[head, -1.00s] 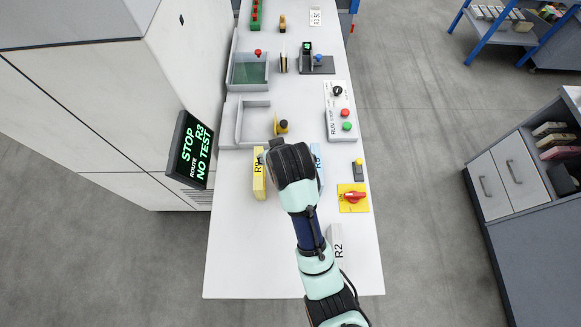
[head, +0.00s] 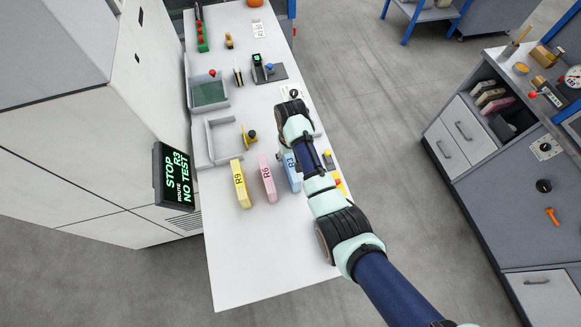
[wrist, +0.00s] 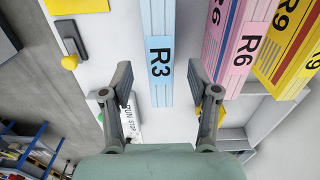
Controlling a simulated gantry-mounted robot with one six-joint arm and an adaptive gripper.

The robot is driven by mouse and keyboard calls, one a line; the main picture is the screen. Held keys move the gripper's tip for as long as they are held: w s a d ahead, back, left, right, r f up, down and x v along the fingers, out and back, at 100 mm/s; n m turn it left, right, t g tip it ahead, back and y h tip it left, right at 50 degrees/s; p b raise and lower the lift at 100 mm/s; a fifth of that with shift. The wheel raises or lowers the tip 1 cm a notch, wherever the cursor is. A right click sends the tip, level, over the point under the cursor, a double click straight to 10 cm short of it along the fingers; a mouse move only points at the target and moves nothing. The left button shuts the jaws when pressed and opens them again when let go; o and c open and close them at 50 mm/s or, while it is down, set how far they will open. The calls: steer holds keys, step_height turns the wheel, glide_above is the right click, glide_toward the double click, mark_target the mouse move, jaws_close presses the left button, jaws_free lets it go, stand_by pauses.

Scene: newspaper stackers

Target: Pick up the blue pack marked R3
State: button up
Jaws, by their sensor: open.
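The blue pack marked R3 (head: 291,172) stands on the white table, partly hidden by my arm in the head view. In the wrist view the blue pack (wrist: 158,58) lies between and just beyond the fingertips, its R3 label facing the camera. My gripper (wrist: 161,78) is open, with one finger on each side of the pack's line and a gap to each. In the head view the fingers are hidden behind my wrist. The pink pack R6 (head: 267,179) and yellow pack R9 (head: 241,185) stand to the left of R3.
A grey open tray (head: 211,147) and a yellow-based black knob (head: 251,137) lie behind the packs. A screen (head: 174,176) reads STOP, ROUTE R3, NO TEST. In the wrist view, the pink pack (wrist: 236,45) is close to the right finger. The table's front (head: 260,265) is clear.

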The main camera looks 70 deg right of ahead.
mark_target(291, 163)
step_height(291, 163, down, 3)
steer(key=shift+s+a+f, duration=0.1)
steer(key=shift+a, duration=0.05)
jaws_close()
stand_by(0.4)
step_height(291, 163, up, 20)
steer(key=p, duration=0.7)
steer(key=shift+p, duration=0.3)
